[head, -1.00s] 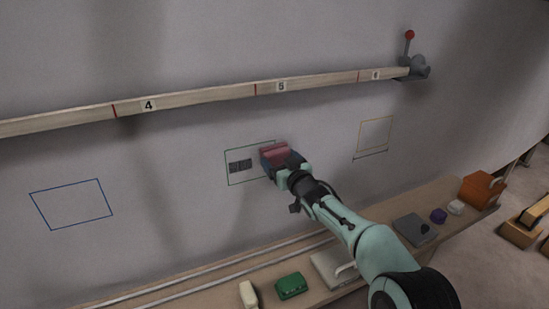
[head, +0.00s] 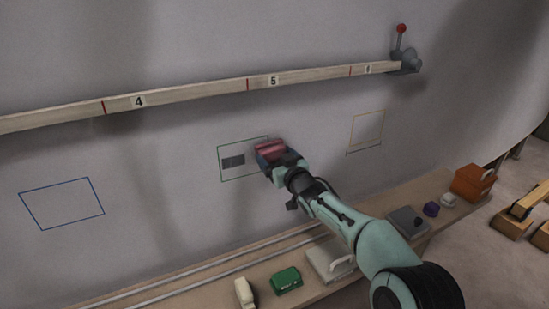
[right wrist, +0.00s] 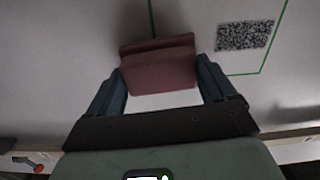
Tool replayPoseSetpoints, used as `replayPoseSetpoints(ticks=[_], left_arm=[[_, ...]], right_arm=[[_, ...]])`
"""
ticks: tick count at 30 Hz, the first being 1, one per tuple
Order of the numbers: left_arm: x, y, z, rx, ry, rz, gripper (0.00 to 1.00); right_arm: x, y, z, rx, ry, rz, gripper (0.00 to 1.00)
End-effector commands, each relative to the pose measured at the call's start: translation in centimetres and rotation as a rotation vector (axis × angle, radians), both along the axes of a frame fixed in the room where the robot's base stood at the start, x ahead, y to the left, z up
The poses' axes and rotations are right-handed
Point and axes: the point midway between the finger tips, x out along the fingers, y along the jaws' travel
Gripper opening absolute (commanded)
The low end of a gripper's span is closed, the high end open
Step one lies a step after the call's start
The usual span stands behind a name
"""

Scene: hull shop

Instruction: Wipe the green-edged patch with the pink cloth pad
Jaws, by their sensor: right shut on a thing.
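The green-edged patch (head: 224,177) is a thin green outline on the grey wall, below the wooden rail. A dark speckled mark (head: 233,162) lies in its left part; in the right wrist view the mark (right wrist: 245,35) shows clear of the pad. My right gripper (right wrist: 160,85) is shut on the pink cloth pad (right wrist: 158,68), with one finger at each side. In the head view the pad (head: 269,147) is at the patch's right edge and hides part of it. I cannot tell whether the pad touches the wall. My left gripper is out of view.
A wooden rail (head: 205,93) with numbers runs above, ending at a red-knobbed lever (head: 401,30). Blue (head: 62,203) and yellow (head: 366,130) outlines flank the patch. A shelf below holds a green block (head: 286,280), an orange box (head: 473,182) and other items.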

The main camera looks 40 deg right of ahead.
Motion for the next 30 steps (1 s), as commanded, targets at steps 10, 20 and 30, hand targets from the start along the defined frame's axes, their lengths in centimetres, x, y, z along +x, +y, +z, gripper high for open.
replayPoseSetpoints(ticks=[10,20,30], left_arm=[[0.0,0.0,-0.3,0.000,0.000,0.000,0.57],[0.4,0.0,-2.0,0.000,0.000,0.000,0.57],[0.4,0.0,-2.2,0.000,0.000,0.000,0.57]], right_arm=[[-0.4,0.1,0.1,-0.001,-0.003,0.000,0.57],[-3.9,1.0,0.2,0.000,-0.003,0.001,0.57],[-5.0,1.3,0.3,-0.002,-0.003,0.001,0.57]])
